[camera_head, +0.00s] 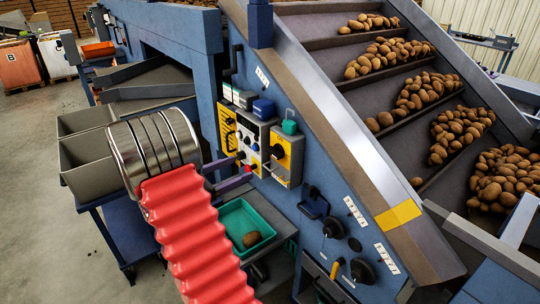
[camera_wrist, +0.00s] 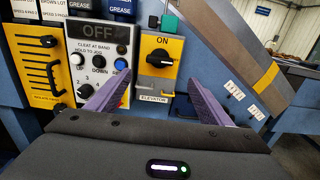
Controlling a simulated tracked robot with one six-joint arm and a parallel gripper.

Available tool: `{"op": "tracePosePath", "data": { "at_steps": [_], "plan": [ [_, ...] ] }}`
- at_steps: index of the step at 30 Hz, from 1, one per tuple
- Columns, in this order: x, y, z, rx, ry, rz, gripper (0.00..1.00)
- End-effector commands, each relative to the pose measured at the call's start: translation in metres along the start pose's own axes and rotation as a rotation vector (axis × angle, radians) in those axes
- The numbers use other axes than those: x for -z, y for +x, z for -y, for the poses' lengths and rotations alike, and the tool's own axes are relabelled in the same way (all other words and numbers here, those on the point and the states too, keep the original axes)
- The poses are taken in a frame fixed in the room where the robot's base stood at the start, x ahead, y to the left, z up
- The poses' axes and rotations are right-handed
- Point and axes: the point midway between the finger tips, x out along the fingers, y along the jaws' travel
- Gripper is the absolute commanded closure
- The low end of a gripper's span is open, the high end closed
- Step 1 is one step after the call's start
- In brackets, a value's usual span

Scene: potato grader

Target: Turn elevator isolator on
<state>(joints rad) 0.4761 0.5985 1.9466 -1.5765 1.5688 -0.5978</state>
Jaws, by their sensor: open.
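The elevator isolator is a yellow plate with a black rotary knob, marked ON above and ELEVATOR below; it shows in the wrist view (camera_wrist: 159,57) and on the blue machine side in the head view (camera_head: 281,151). Its knob lies roughly sideways, not pointing up at ON. My gripper (camera_wrist: 157,78) is open and empty, its two purple fingers reaching towards the panel on either side of the isolator's lower part. It seems to stand short of the knob, without touching it. In the head view my gripper (camera_head: 244,168) is at the panel's lower edge.
Left of the isolator is a grey control panel (camera_wrist: 100,50) with an OFF display, buttons and a knob. Further left is a yellow plate (camera_wrist: 42,65) with a black handle. A green tray (camera_head: 229,218) holding a potato sits below. A potato elevator (camera_head: 400,60) rises at right.

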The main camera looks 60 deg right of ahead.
Motion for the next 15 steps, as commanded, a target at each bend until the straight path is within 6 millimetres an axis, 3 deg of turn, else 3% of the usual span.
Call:
{"op": "tracePosePath", "data": {
  "at_steps": [8, 15],
  "plan": [
    [0.0, 0.008, 0.001, 0.002, 0.001, -0.001, 0.27],
    [0.0, 0.039, 0.001, 0.004, 0.001, -0.001, 0.27]
  ]
}}
